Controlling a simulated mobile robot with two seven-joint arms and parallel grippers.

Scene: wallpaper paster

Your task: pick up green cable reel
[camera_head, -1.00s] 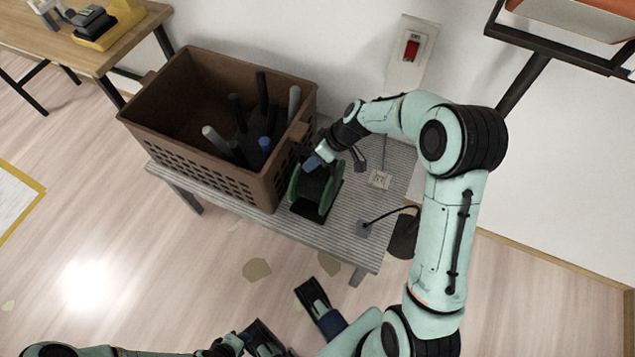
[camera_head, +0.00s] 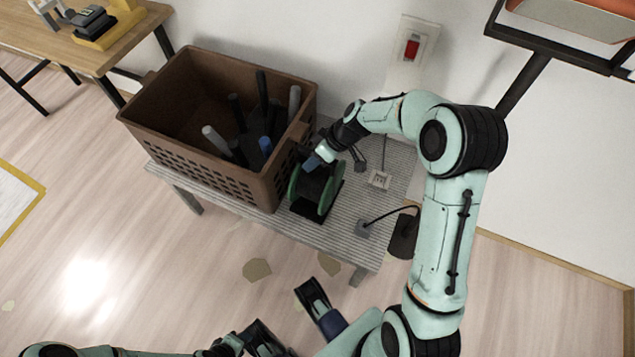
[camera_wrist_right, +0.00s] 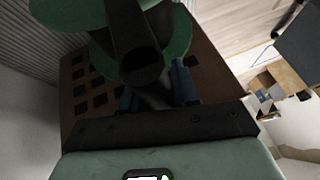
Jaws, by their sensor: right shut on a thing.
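The green cable reel (camera_head: 330,190), with green side discs and a dark middle, is at the grey ribbed bench, right beside the brown crate. My right gripper (camera_head: 314,164) is shut on the reel at its upper side. In the right wrist view the green discs (camera_wrist_right: 178,32) and a dark tube-like part lie at the blue fingertips (camera_wrist_right: 156,92). The exact contact is dark and partly hidden. I cannot tell if the reel touches the bench. My left gripper (camera_head: 264,340) is low at the bottom edge, cut off, away from the reel.
The brown crate (camera_head: 225,180) holds several dark and grey rods and touches or nearly touches the reel's left side. On the bench (camera_head: 345,235) are a white socket plate (camera_head: 379,179) and a black cable with a grey plug (camera_head: 364,229). A wall stands close behind.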

